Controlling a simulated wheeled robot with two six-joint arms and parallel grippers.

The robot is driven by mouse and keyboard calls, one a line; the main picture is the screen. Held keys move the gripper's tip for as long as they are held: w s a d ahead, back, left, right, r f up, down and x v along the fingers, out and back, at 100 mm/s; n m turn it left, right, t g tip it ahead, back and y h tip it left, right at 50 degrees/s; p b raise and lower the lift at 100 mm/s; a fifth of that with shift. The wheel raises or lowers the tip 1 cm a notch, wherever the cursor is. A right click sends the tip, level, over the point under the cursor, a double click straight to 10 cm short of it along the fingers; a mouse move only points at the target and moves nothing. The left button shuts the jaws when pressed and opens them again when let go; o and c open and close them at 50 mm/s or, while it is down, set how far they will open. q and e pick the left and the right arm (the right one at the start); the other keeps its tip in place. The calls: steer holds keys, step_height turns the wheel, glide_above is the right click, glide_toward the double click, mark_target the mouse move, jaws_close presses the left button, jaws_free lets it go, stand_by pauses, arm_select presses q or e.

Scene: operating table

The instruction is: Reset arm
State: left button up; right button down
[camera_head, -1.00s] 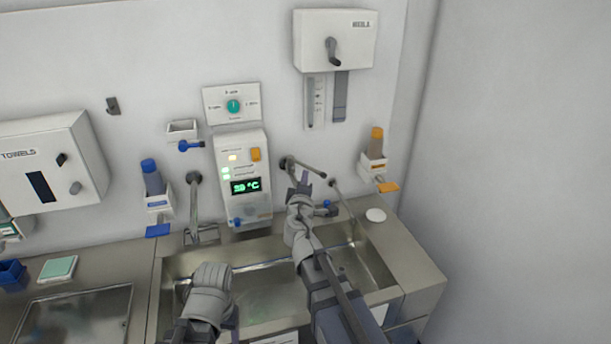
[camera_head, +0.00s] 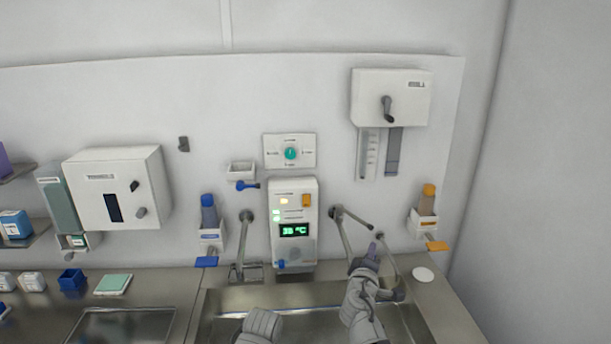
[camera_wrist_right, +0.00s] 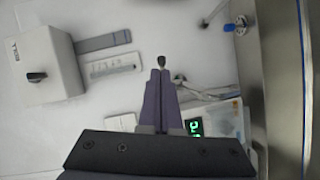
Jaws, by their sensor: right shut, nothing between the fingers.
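My right gripper (camera_head: 371,250) is in front of the wall above the right part of the sink, close to the right faucet (camera_head: 352,222) in the picture. In the right wrist view the right gripper (camera_wrist_right: 162,72) has its two fingers together with nothing between them. I cannot tell whether it touches the faucet. Part of my left arm shows at the bottom of the head view over the sink (camera_head: 240,300); its fingertips are not visible.
A control panel (camera_head: 293,255) with a green display hangs between two faucets. A blue-topped dispenser (camera_head: 209,215) and an orange-topped dispenser (camera_head: 427,200) flank the sink. A towel box (camera_head: 95,190) hangs left, and a crank box (camera_head: 415,100) hangs upper right. A round white disc (camera_head: 423,274) lies on the right counter.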

steer(key=s+a+f+m+g+y, duration=0.1)
steer(key=s+a+f+m+g, duration=0.3)
steer(key=f, duration=0.3)
steer(key=s+a+f+m+g+y, duration=0.1)
steer(key=s+a+f+m+g, duration=0.15)
steer(key=s+f+g, duration=0.45)
steer(key=s+a+f+g+y, duration=0.3)
steer(key=s+a+f+g, duration=0.1)
steer(key=s+a, duration=0.7)
steer(key=shift+s+a+f+g+y, duration=0.35)
steer(key=shift+s+f, duration=0.1)
steer(key=shift+f, duration=0.4)
steer(key=shift+s, duration=0.1)
